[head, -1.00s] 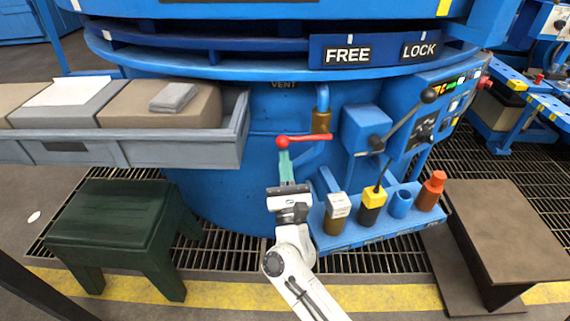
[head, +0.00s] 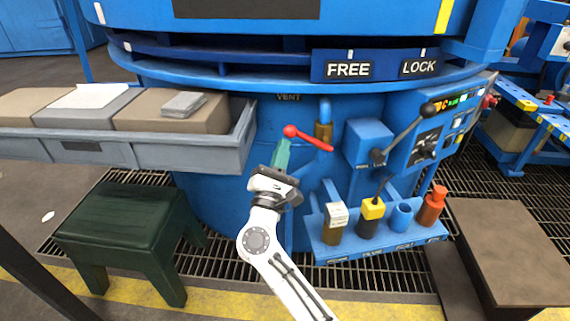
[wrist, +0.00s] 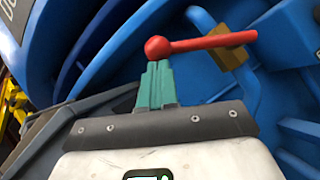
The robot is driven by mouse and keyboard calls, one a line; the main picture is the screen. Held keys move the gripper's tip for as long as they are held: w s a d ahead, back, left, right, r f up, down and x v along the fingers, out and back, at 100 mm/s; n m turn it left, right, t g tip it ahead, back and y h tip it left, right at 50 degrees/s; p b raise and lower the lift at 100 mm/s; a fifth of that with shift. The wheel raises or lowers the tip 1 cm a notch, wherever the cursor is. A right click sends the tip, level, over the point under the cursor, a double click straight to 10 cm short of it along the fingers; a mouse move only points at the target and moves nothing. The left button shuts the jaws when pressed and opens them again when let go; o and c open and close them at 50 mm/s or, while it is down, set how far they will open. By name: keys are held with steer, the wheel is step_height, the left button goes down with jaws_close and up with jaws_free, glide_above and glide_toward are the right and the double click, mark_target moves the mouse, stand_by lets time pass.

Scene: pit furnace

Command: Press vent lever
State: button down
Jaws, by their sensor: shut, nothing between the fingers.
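The vent lever is a red bar with a round red ball at its left end (head: 290,131). It sits at a brass valve body (head: 323,131) on a blue pipe, below the VENT label (head: 288,97). In the head view the bar slopes from the ball down to the right. My gripper (head: 284,145) is shut and empty, with its teal fingers at the near side of the ball. In the wrist view the fingertips (wrist: 158,67) meet or overlap the ball of the lever (wrist: 157,48); exact contact cannot be told.
A grey tray with blocks (head: 60,136) juts out at left, above a dark green stool (head: 130,222). At right are a black-handled lever (head: 405,128) and a blue rack (head: 380,243) with bottles. A brown platform (head: 505,240) stands at far right.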

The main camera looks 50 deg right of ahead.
mark_target(296, 129)
steer(key=r+m+g, duration=0.1)
steer(key=r+m, duration=0.1)
steer(key=m, duration=0.1)
steer(key=s+d+r+m+g, duration=0.1)
steer(key=r+m+g, duration=0.1)
steer(key=m, duration=0.1)
steer(key=s+d+r+m+g+y, duration=0.1)
steer(key=m+g, duration=0.1)
steer(key=m, duration=0.1)
steer(key=shift+r, duration=0.4)
steer(key=shift+s+d+r+m+g+y, duration=0.65)
steer(key=shift+s+d+m, duration=0.2)
steer(key=shift+m, duration=0.5)
steer(key=shift+s+d+r+m+g+y, duration=0.55)
steer(key=shift+s+d+r+m+y, duration=0.2)
steer(key=shift+m, duration=0.6)
steer(key=shift+s+d, duration=0.1)
steer(key=shift+d, duration=0.05)
